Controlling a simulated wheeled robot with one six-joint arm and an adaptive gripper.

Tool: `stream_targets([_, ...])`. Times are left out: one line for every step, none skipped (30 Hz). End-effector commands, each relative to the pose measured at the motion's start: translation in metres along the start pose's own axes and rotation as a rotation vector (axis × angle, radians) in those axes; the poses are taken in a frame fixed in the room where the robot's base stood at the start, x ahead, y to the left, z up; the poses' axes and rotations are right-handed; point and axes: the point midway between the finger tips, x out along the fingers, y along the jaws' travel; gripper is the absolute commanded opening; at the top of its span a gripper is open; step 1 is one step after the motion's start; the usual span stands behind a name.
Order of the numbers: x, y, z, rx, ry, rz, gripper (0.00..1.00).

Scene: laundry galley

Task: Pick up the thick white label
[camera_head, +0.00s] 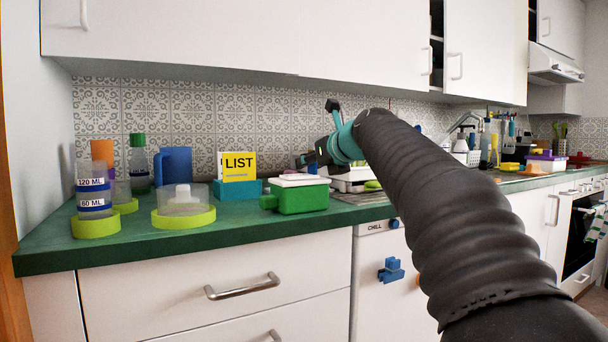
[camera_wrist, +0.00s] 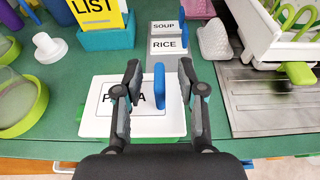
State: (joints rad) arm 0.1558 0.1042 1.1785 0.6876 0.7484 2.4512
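A white rectangle with black letters beginning with P and ending in A (camera_wrist: 148,127) lies near the counter's front in the wrist view. My left finger hides its middle letters. I cannot tell whether it is a separate thick label or part of the white lid (camera_head: 300,180) of the green box (camera_head: 302,199). A blue upright tab (camera_wrist: 159,84) stands at its far right part. My gripper (camera_wrist: 159,72) is open above it, with one finger on each side of the tab and nothing held. In the head view, my gripper (camera_head: 307,160) is over the box's back side.
Grey SOUP and RICE blocks (camera_wrist: 168,46) stand just behind. A yellow LIST card (camera_head: 239,166) in a teal holder (camera_head: 237,189) is at the left. A metal drainboard (camera_wrist: 258,98) and white rack (camera_wrist: 268,30) are at the right. Clear cups with lime bases (camera_head: 184,217) stand further left.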

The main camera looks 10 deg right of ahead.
Motion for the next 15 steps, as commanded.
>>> stream_targets([0.0002,0.0003,0.0006,0.0,-0.001,0.0,0.4])
stream_targets([0.0002,0.0003,0.0006,0.0,-0.001,0.0,0.4])
stream_targets([0.0001,0.0002,0.0006,0.0,-0.001,0.0,0.4])
stream_targets([0.0,0.0002,0.0005,0.0,-0.001,0.0,0.4])
stream_targets([0.0,0.0002,0.0005,0.0,-0.001,0.0,0.4])
stream_targets([0.0,0.0002,0.0005,0.0,-0.001,0.0,0.37])
stream_targets([0.0,0.0002,0.0004,0.0,-0.001,0.0,0.3])
stream_targets([0.0,0.0002,0.0004,0.0,-0.001,0.0,0.22])
stream_targets([0.0,0.0002,0.0004,0.0,-0.001,0.0,0.12])
stream_targets([0.0,0.0002,0.0004,0.0,0.0,0.0,0.05])
stream_targets([-0.0001,0.0002,0.0004,0.0,-0.001,0.0,0.0])
stream_targets([-0.0001,0.0002,0.0003,0.0,0.0,0.0,0.0])
stream_targets([-0.0001,0.0002,0.0003,0.0,0.0,0.0,0.0])
stream_targets([-0.0001,0.0002,0.0003,0.0,0.0,0.0,0.0])
stream_targets([-0.0001,0.0001,0.0003,0.0,0.0,0.0,0.0])
